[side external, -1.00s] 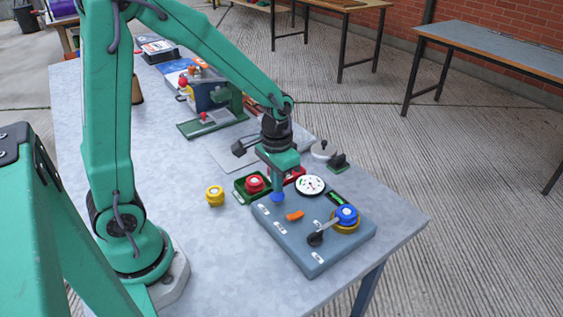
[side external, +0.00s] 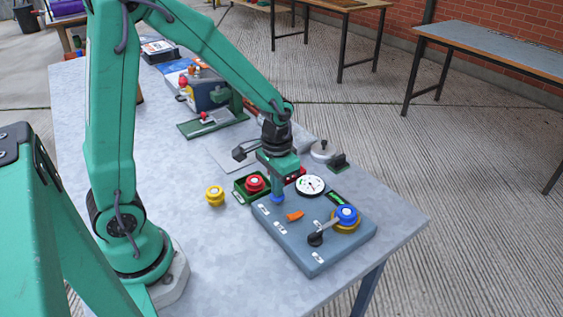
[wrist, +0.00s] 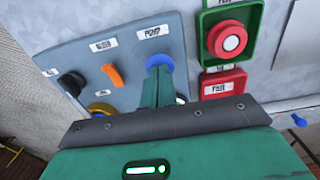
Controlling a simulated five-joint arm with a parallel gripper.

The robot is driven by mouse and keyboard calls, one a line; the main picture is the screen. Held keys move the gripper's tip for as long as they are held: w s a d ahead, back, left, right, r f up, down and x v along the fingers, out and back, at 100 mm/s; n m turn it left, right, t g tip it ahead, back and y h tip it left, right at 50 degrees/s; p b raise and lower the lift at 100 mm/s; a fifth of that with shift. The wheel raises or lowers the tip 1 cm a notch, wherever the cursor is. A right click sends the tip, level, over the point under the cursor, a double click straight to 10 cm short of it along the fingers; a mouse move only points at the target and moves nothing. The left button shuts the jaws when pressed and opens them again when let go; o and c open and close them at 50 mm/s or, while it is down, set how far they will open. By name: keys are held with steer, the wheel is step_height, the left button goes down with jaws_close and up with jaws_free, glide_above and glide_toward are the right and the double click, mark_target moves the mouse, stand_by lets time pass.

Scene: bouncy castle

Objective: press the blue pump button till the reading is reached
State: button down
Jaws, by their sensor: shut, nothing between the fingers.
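The blue pump button (side external: 277,199) is at the left corner of the blue-grey control box (side external: 285,240). In the wrist view the pump button (wrist: 160,61) shows just beyond my fingertips, under the label "PUMP". My gripper (side external: 277,190) is shut and empty, pointing down with its tips over the button. The tips seem to touch it; how far it is pressed in I cannot tell. My gripper (wrist: 158,82) hides the near part of the button in the wrist view. A round white gauge (side external: 310,185) sits at the box's back edge; its reading is too small to read.
The box also carries an orange switch (side external: 294,216), a black knob (side external: 315,239) and a blue knob (side external: 346,214) on a yellow ring. A red button (side external: 255,184) in a green housing and a yellow button (side external: 215,196) stand left. The table's front left is clear.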

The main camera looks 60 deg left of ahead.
steer(key=shift+f, duration=0.8)
steer(key=shift+r, duration=2.95)
step_height(320, 180, up, 4)
steer(key=shift+f, duration=0.25)
steer(key=shift+f, duration=0.1)
steer(key=shift+f, duration=3.2)
steer(key=shift+f, duration=0.7)
